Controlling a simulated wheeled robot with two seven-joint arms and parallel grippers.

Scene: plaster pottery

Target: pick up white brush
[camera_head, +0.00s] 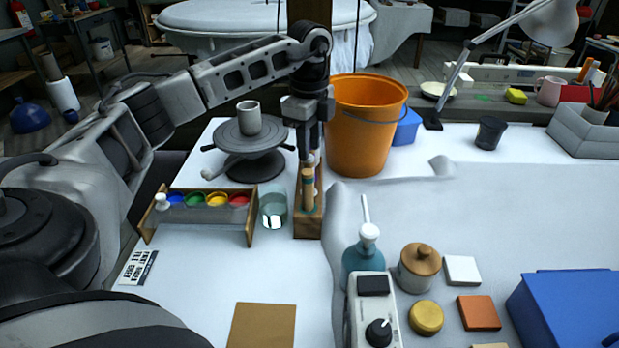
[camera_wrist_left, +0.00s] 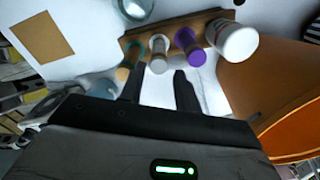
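A wooden stand (camera_head: 308,222) holds several upright brushes in a row, just left of the orange bucket. In the left wrist view a white brush (camera_wrist_left: 158,52) stands in the stand (camera_wrist_left: 172,30) between a teal-banded brush (camera_wrist_left: 134,50) and a purple brush (camera_wrist_left: 189,44). My left gripper (camera_head: 309,150) points down over the stand in the head view. In the left wrist view its two fingers (camera_wrist_left: 158,82) are apart, with the white brush just beyond the gap between them. In the head view the white brush is hard to pick out behind the fingers. My right gripper is out of view.
The orange bucket (camera_head: 362,135) stands close to my left gripper's right side. A turntable with a grey cup (camera_head: 249,118) stands to its left. A paint rack (camera_head: 207,213) and glass jar (camera_head: 273,208) stand left of the stand. The front left tabletop is partly clear.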

